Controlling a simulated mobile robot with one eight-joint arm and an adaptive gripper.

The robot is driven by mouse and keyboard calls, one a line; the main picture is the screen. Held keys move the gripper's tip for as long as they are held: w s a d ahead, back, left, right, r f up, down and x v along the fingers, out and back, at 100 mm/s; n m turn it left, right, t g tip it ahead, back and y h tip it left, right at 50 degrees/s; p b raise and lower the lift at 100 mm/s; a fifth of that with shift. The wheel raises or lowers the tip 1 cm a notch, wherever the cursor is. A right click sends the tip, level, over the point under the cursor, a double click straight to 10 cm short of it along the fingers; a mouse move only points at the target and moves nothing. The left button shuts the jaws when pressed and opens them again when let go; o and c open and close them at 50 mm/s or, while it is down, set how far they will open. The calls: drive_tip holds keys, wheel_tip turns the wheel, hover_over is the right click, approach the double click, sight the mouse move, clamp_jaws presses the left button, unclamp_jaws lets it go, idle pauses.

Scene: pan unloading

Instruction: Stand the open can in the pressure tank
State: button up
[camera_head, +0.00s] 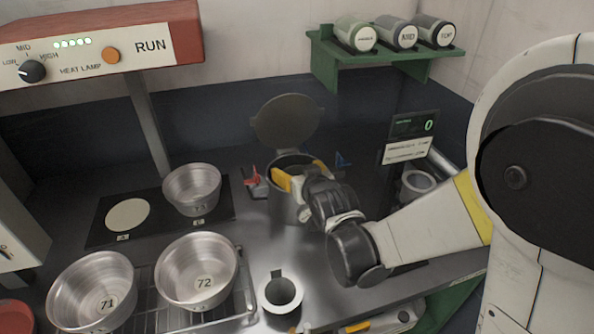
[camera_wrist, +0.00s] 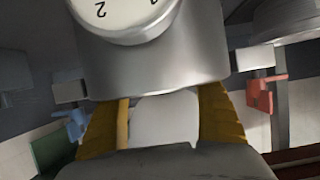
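The pressure tank (camera_head: 284,208) stands at the middle of the bench, its round lid (camera_head: 287,120) raised behind it. My gripper (camera_head: 302,177) is at the tank's mouth and covers part of it. Its yellow fingers stand apart in the wrist view (camera_wrist: 165,115), with a pale rounded thing (camera_wrist: 165,122) between them; I cannot tell whether they grip it. A grey cylinder (camera_wrist: 150,68) with a numbered white disc hides the fingertips there. An open, dark-mouthed metal vessel (camera_head: 283,306) with an upright tab stands at the front; I cannot tell whether it is the open can.
Red (camera_head: 253,181) and blue (camera_head: 342,160) fittings flank the tank. Pans 71 (camera_head: 60,294) and 72 (camera_head: 172,277) sit on a rack at front left; another pan (camera_head: 181,195) is on the black plate. A grey open vessel (camera_head: 404,190) stands right, near a display (camera_head: 402,126).

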drive_tip(key=shift+r, duration=0.1)
drive_tip(key=shift+r+p, duration=0.25)
drive_tip(key=shift+p, duration=0.05)
drive_tip(key=p+v, duration=0.4)
drive_tip(key=v, duration=0.8)
drive_tip(key=shift+r, duration=0.3)
